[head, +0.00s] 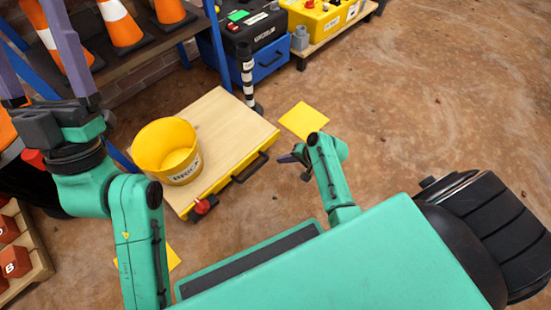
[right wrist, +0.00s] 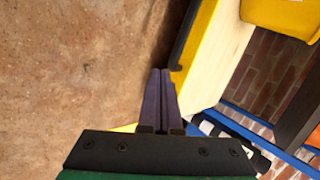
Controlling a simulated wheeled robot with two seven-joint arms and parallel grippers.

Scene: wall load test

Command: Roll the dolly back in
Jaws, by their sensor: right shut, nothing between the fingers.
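The dolly (head: 235,125) is a low wooden platform with a yellow edge, on the floor beside the shelf. A black handle bar (head: 250,168) runs along its near side, and a red knob (head: 203,206) sits at its near left corner. A yellow bucket (head: 165,150) stands upright on it. My right gripper (head: 285,158) is shut and empty, just right of the handle side. In the right wrist view its closed fingers (right wrist: 160,78) are close to the dolly's edge (right wrist: 196,45); contact is unclear. My left gripper (head: 28,50) is open, raised at the upper left.
Orange cones (head: 122,25) stand on the shelf (head: 125,68) behind. A blue-and-black case (head: 257,45) and a striped post (head: 248,80) stand behind the dolly. A yellow floor square (head: 303,120) lies to its right. Red blocks (head: 15,262) sit at lower left. The right floor is clear.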

